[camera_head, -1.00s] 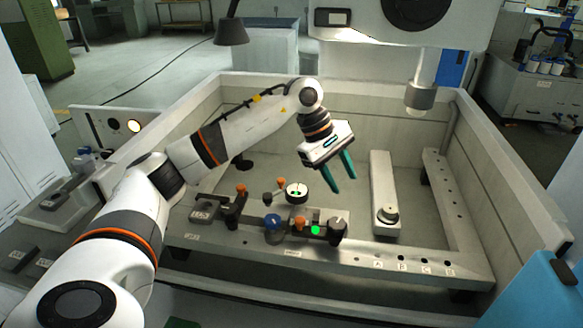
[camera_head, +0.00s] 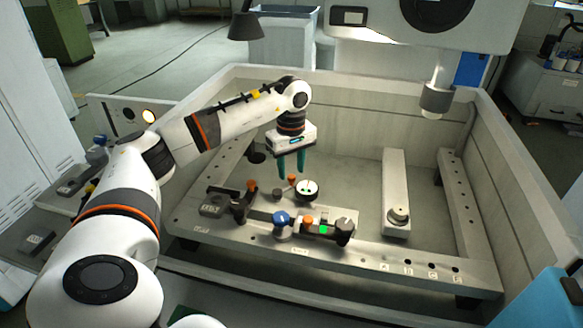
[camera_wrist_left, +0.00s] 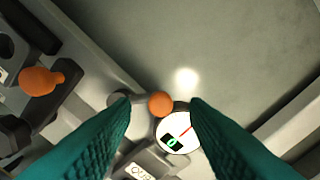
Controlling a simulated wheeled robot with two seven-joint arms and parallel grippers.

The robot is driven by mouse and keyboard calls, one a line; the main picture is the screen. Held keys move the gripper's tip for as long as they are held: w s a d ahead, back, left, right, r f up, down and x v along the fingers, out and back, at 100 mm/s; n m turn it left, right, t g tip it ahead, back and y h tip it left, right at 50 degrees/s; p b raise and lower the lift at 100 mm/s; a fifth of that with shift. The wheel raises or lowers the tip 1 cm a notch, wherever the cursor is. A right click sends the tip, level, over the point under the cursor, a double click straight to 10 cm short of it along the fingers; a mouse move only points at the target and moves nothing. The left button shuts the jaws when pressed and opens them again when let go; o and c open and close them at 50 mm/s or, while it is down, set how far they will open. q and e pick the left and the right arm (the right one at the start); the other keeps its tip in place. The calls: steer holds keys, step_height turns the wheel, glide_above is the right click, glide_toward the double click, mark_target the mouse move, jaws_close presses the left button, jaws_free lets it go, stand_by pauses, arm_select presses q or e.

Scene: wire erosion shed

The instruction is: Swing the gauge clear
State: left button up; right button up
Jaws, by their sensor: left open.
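The gauge (camera_head: 307,189) is a round white dial with a dark rim. It stands above the rail at the front of the tank, with a small orange knob (camera_head: 292,178) beside it. My left gripper (camera_head: 291,170) points down, open, with teal fingers just above the knob. In the left wrist view the orange knob (camera_wrist_left: 161,104) shows between the fingertips (camera_wrist_left: 158,106). The dial face (camera_wrist_left: 178,134) with a red needle is there too, partly hidden by the right finger. I cannot tell whether the fingertips are level with the knob. My right gripper is not seen.
A blue knob (camera_head: 281,218), another orange knob (camera_head: 308,220) and a green light (camera_head: 323,230) sit in front of the gauge. A dark clamp with an orange knob (camera_head: 252,185) stands left. The machine head (camera_head: 437,99) hangs at right. The tank floor behind is open.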

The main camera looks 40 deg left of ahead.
arm_select(q)
steer(key=shift+f, duration=0.9)
steer(key=shift+c, duration=0.3)
jaws_close()
